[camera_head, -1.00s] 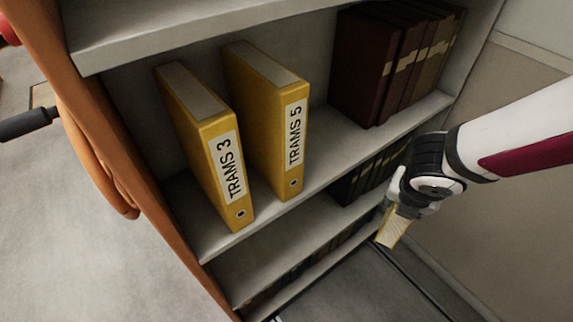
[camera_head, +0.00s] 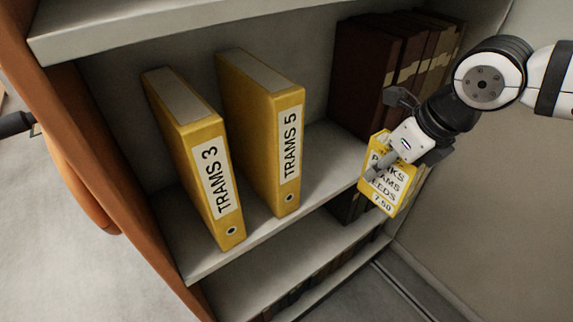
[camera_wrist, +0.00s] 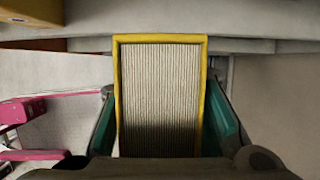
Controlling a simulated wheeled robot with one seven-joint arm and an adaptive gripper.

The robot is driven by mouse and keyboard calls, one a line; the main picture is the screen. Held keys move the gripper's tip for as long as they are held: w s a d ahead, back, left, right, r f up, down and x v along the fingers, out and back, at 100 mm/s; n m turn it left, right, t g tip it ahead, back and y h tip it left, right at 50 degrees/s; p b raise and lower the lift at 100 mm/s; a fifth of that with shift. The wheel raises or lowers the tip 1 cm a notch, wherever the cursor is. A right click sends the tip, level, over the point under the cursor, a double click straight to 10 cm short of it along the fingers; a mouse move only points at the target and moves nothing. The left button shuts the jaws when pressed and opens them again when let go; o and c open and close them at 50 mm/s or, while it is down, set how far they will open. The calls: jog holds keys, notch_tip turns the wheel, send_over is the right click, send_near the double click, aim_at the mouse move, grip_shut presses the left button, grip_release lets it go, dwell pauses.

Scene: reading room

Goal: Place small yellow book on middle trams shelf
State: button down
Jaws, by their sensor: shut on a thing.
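The small yellow book (camera_head: 385,178) is in my gripper (camera_head: 388,172), in front of the shelf's front edge at the right in the head view. Its lettered side faces the head camera, and my gripper covers part of the lettering. In the wrist view the book (camera_wrist: 160,98) stands between my two fingers (camera_wrist: 160,130), its page edges facing the camera. The trams shelf (camera_head: 262,222) carries two yellow binders, TRAMS 3 (camera_head: 205,165) and TRAMS 5 (camera_head: 268,135), upright with a gap between them. My gripper is shut on the book.
Dark brown volumes (camera_head: 372,75) stand on the same shelf at the right, behind my gripper. Bare shelf shows between TRAMS 5 and these volumes. An upper shelf board (camera_head: 150,25) lies above. An orange side panel (camera_head: 75,120) bounds the left.

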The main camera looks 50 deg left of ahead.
jog(key=a, duration=0.9)
jog(key=w+a, duration=0.1)
jog(key=a, duration=0.4)
jog(key=shift+w+a, duration=0.1)
jog(key=a, duration=0.3)
jog(key=shift+w+a, duration=0.1)
jog(key=shift+a, duration=0.3)
jog(key=shift+w+d+f, duration=0.1)
jog(key=shift+d+f, duration=0.1)
jog(key=shift+f, duration=0.55)
jog(key=shift+f+b, duration=0.1)
jog(key=shift+b, duration=0.2)
jog(key=c, duration=1.1)
grip_release()
